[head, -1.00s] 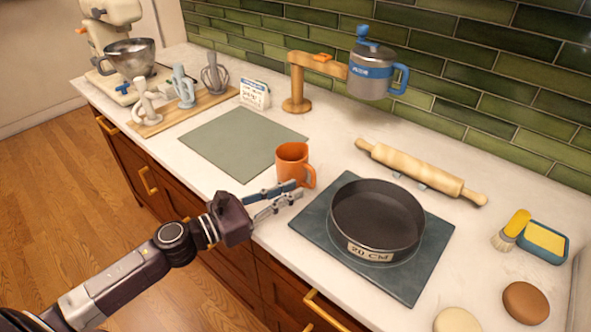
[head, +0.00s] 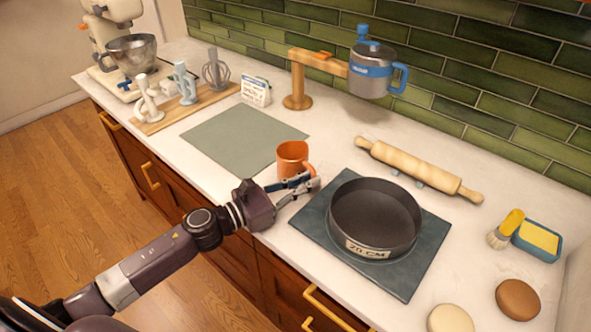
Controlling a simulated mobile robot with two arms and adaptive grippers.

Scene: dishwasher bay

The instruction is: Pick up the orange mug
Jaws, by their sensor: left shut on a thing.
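The orange mug (head: 291,156) stands upright on the white counter, between the grey-green mat and the dark mat with the pan. My left gripper (head: 306,184) comes in from the left and front. It is shut on the mug, low on its right side where the handle is. I cannot tell whether the mug's base touches the counter. My right gripper is not in view.
The round pan (head: 376,218) sits on a dark mat (head: 408,278) close to the right of my gripper. A rolling pin (head: 420,170) lies behind it. The grey-green mat (head: 243,136) is bare. A wooden stand (head: 297,82) with a blue-trimmed canister (head: 371,72) stands at the back.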

